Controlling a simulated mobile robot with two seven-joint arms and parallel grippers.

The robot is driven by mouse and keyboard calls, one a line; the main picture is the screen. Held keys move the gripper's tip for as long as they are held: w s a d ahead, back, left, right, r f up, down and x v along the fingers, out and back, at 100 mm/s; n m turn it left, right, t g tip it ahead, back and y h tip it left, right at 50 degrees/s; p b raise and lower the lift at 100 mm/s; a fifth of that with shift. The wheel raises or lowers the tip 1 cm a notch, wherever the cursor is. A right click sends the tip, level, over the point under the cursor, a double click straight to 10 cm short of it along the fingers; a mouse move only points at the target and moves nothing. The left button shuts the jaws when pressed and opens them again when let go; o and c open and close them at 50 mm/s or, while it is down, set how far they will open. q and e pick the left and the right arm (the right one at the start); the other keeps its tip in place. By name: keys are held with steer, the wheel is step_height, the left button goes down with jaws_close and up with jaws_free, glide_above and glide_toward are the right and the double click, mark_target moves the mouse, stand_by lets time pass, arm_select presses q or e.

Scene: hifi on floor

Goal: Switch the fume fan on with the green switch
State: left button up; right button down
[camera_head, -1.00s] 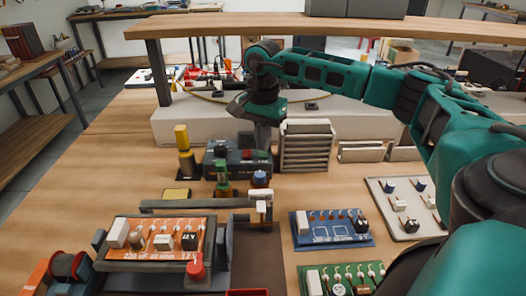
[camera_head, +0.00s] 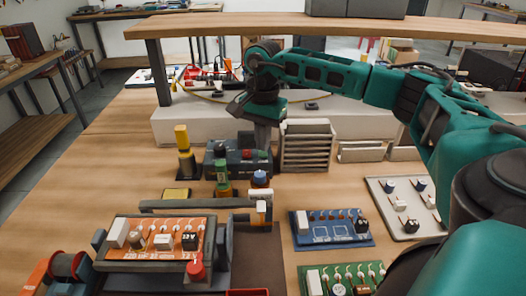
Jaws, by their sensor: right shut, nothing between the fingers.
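A dark control box (camera_head: 232,172) stands on the bench near the middle, with a black knob (camera_head: 220,148) and a red button (camera_head: 247,154) on it. I cannot make out a green switch on it; its right end is partly behind my right gripper. My right gripper (camera_head: 263,143) points down, shut and empty, at the rear right part of the box. I cannot tell whether it touches the box. A pale slatted unit (camera_head: 305,146), which may be the fume fan, stands just right of the gripper. My left gripper is out of view.
A green-topped bottle (camera_head: 222,170) and a blue-topped one (camera_head: 259,179) stand in front of the box. A yellow-topped post (camera_head: 182,140) is to its left. An orange circuit board (camera_head: 160,238) sits in a holder in front. A wooden shelf (camera_head: 330,26) spans above my right arm.

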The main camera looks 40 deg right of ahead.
mark_target(263, 154)
steer(key=shift+f+b, duration=0.55)
steer(key=shift+f, duration=0.45)
stand_by(0.3)
step_height(263, 154, up, 7)
steer(key=p, duration=0.6)
stand_by(0.8)
